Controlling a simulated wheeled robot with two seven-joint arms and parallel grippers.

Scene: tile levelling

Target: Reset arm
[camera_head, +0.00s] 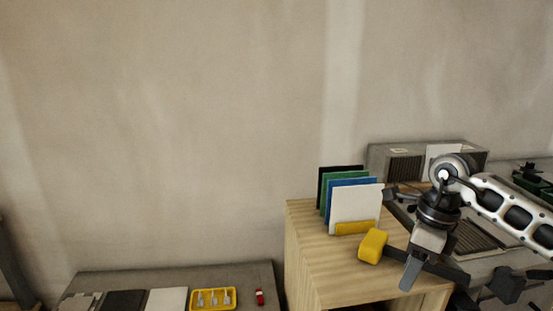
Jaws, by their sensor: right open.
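My right gripper (412,274) is open above the right part of the wooden cabinet top, with its arm coming in from the right. A yellow block (373,246) lies on the cabinet just left of the gripper. A dark bar runs from the block toward the right, past the gripper's fingers, so the two look like a mallet. I cannot tell whether the fingers touch the bar. My left gripper is not in view.
The wooden cabinet (308,241) carries upright white, blue, green and black panels (354,206) in a yellow holder (354,228). A grey machine (405,166) stands behind. At lower left, a dark table (182,277) holds tiles, a yellow tray (213,307) and a small red item (259,297).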

